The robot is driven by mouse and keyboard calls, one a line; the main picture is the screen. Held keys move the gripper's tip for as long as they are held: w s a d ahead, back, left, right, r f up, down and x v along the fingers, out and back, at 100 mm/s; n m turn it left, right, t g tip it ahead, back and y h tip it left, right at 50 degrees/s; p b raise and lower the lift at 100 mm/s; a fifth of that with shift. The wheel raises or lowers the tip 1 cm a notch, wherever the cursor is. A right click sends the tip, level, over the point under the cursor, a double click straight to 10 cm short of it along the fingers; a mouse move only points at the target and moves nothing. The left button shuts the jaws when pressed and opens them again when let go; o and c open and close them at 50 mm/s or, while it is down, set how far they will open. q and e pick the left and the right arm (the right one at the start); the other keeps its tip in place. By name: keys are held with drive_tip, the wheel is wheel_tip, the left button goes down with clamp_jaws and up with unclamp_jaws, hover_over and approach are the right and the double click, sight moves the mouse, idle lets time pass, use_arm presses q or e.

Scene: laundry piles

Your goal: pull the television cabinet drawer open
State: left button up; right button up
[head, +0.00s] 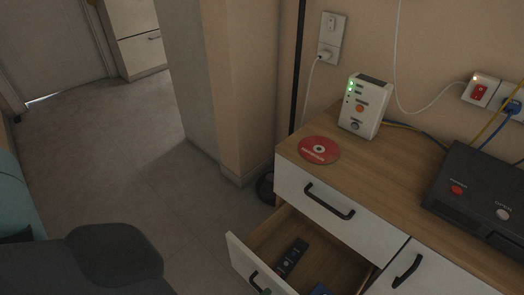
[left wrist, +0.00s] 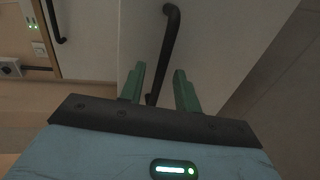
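The wooden-topped television cabinet (head: 390,185) has white fronts and black bar handles. Its lower left drawer (head: 240,262) stands partly open, showing a dark remote (head: 291,258) and part of a blue item (head: 322,289) inside. The upper left drawer (head: 335,208) above it is shut. In the left wrist view, my left gripper (left wrist: 160,86) has its green fingers apart, on either side of the lower end of a black handle (left wrist: 170,40) on a white front. Clear space shows between fingers and handle; contact cannot be judged. My right gripper is not in view.
On the cabinet top are a red disc (head: 318,150), a white router (head: 365,106) with lit green lights, and a black box (head: 478,200) with cables. A wall corner (head: 240,90) and a dark pole (head: 299,70) stand beside the cabinet. The floor (head: 100,150) at left is clear.

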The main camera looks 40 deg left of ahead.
use_arm(q)
drive_tip(key=p+v, duration=0.1)
drive_tip(key=v, duration=0.6)
drive_tip(key=shift+s+p, duration=0.25)
drive_tip(key=shift+p, duration=0.05)
